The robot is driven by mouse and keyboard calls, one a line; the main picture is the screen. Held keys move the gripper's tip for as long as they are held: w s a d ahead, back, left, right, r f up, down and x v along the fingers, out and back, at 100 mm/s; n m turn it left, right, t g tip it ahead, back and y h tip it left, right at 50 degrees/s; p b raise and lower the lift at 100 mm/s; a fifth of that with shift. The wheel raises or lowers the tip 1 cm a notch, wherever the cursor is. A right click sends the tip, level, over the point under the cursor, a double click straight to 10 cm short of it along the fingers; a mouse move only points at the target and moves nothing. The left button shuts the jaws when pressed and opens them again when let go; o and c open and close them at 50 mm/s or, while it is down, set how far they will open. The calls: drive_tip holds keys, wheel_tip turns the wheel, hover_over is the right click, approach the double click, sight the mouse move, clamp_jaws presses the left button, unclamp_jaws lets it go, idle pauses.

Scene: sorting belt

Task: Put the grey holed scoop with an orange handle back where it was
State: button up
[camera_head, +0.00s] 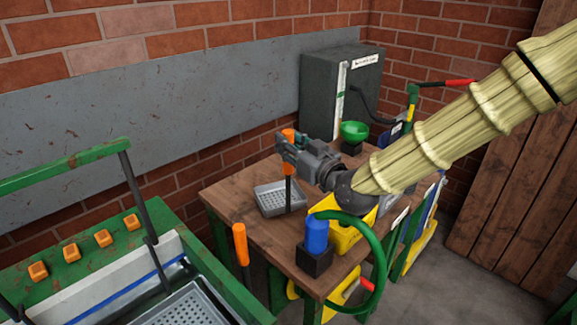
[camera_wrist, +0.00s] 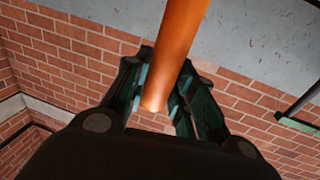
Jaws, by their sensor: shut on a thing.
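The grey holed scoop (camera_head: 268,197) has a square perforated pan, a dark upright shaft and an orange handle (camera_head: 288,134). My gripper (camera_head: 286,150) is shut around the handle, below its top end. In the wrist view, the orange handle (camera_wrist: 177,45) runs between the two fingers of my gripper (camera_wrist: 158,88); the pan is out of that view. In the head view the pan appears level over the left part of the wooden table (camera_head: 235,188). I cannot tell whether it touches the tabletop.
A green belt frame (camera_head: 175,215) with orange buttons and a grey perforated tray (camera_head: 190,308) stands at lower left. Another orange handle (camera_head: 241,243) stands near the table's front edge.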

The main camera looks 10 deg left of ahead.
sight(289, 171)
drive_tip(key=shift+f+p, duration=0.3)
drive_tip(key=shift+f, duration=2.1)
drive_tip(key=shift+s, duration=0.1)
drive_tip(key=o, duration=1)
drive_tip(key=shift+f, duration=0.1)
drive_tip(key=b+v, duration=0.2)
drive_tip(key=v, duration=1)
